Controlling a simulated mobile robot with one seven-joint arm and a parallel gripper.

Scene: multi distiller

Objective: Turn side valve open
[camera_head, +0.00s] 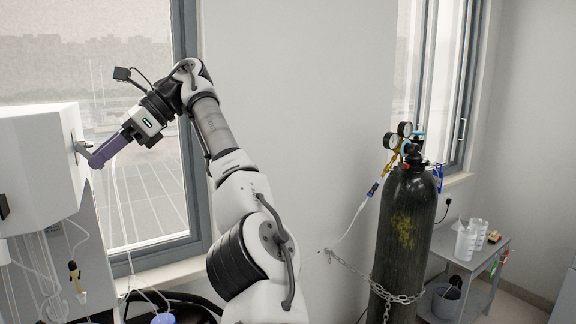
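A white box-shaped distiller unit (38,165) stands at the left edge, partly cut off by the frame. A small grey side valve (79,145) sticks out from its right side wall. My gripper (95,160) reaches down and left from my arm, and its purple fingers end right beside the valve. The fingers look close together, but the gap between them is hidden at this angle. I cannot tell whether they touch the valve or hold it.
Thin tubes (125,215) hang below and beside the unit. A dark gas cylinder (403,235) with gauges stands chained to the wall on the right. A grey side table (460,255) with white beakers stands behind it. Windows line the wall.

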